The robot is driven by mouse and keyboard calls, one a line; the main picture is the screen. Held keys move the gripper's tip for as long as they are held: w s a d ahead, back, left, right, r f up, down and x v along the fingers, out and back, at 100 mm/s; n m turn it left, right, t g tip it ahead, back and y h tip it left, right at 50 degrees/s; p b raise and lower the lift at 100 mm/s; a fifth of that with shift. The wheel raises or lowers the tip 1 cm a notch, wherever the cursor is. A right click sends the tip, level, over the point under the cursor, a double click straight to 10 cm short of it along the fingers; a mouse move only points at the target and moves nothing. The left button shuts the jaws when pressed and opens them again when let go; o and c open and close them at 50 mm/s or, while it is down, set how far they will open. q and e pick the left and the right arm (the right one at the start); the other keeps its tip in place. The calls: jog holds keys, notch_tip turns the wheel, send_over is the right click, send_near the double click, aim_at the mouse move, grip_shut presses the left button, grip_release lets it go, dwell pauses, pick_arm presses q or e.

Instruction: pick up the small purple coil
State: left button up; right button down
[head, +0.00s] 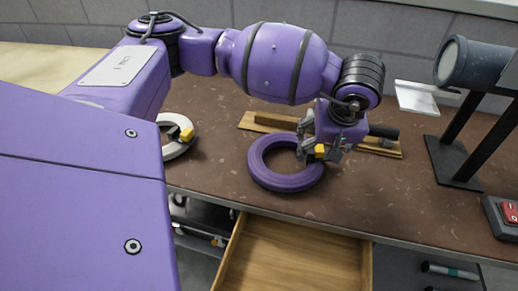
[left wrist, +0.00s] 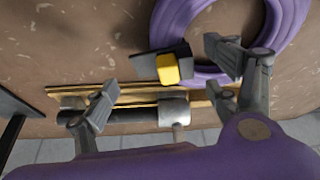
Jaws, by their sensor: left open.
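The purple coil (head: 285,182) is a ring lying flat on the brown worktop near its front edge. A yellow and black clip (left wrist: 168,68) sits on its rim. My left gripper (head: 319,150) is open above the coil's right side, around the clip in the head view. In the left wrist view the coil (left wrist: 172,25) is at the upper right. There the left gripper's (left wrist: 160,82) fingers are spread, with the clip between them. The right finger overlaps the coil's rim; I cannot tell whether it touches. My right gripper is not in view.
A white coil (head: 175,148) with a yellow clip lies to the left. A wooden plank (head: 257,125) lies behind the purple coil. An open wooden drawer (head: 290,257) is below the worktop edge. A dark stand (head: 455,160) and a red switch (head: 510,212) are at the right.

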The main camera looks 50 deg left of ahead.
aim_at(323, 149)
pick_arm(q)
jog(key=x, duration=0.3)
jog(key=shift+s+a+f, duration=0.15)
jog(key=shift+a+f, duration=0.05)
jog(key=shift+f, duration=0.2)
jog(key=c, duration=1.7)
jog(key=shift+r, duration=0.15)
jog(key=shift+c, duration=1.3)
